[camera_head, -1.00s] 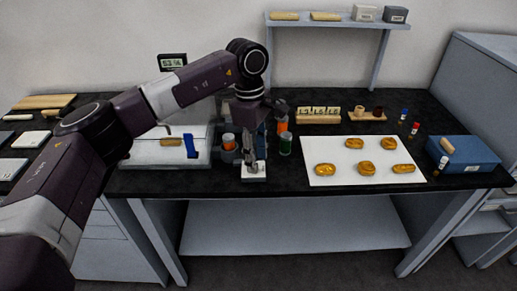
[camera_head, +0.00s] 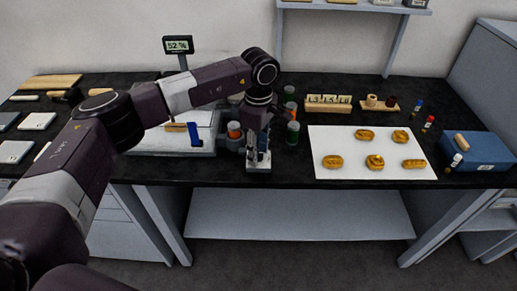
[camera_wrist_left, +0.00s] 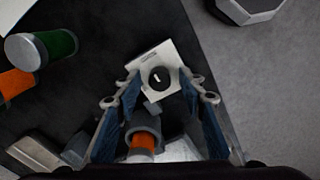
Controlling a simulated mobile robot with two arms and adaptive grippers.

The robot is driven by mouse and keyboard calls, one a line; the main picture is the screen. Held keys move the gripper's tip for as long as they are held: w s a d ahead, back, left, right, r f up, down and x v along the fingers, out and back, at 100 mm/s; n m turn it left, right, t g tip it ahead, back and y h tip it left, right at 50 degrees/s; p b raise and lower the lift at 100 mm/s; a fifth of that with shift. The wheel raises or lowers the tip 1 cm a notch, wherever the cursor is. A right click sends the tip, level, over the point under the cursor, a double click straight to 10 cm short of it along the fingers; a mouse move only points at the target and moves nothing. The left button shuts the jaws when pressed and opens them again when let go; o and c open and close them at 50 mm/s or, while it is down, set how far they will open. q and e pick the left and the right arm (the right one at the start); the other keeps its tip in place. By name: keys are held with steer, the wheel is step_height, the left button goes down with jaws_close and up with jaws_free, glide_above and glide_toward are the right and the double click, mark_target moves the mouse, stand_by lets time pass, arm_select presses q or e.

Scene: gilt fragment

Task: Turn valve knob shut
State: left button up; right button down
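The valve knob (camera_wrist_left: 160,79) is a round black knob with a short white mark, on a white block (camera_wrist_left: 150,57) in the left wrist view. In the head view the white block (camera_head: 259,168) sits at the bench's front edge, and my left gripper hides the knob. My left gripper (camera_wrist_left: 161,86) points down at the knob; its blue-padded fingers are apart, one to each side. In the head view the left gripper (camera_head: 258,158) is right over the block. I cannot tell whether the fingers touch the knob. My right gripper is not in view.
Orange and green capped cylinders (camera_head: 292,133) stand close to my gripper. A grey instrument with a display (camera_head: 178,45) reading about 52 % is to the left. A white sheet (camera_head: 340,142) with several golden pieces and a blue box (camera_head: 490,152) lie to the right.

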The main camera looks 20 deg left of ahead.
arm_select(q)
jaws_close()
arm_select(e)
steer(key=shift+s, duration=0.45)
arm_select(q)
steer(key=shift+n, duration=0.4)
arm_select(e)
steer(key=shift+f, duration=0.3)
arm_select(q)
steer(key=n+b, duration=0.2)
steer(key=n, duration=0.1)
steer(key=n+b, duration=0.1)
steer(key=n, duration=0.3)
steer(key=shift+b, duration=0.3)
steer(key=n+b, duration=0.1)
steer(key=n, duration=0.4)
steer(key=shift+n, duration=0.4)
steer(key=n+b, duration=0.1)
steer(key=n, duration=0.3)
steer(key=shift+r, duration=0.15)
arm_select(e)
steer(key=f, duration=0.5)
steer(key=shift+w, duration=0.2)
arm_select(q)
steer(key=shift+n, duration=0.3)
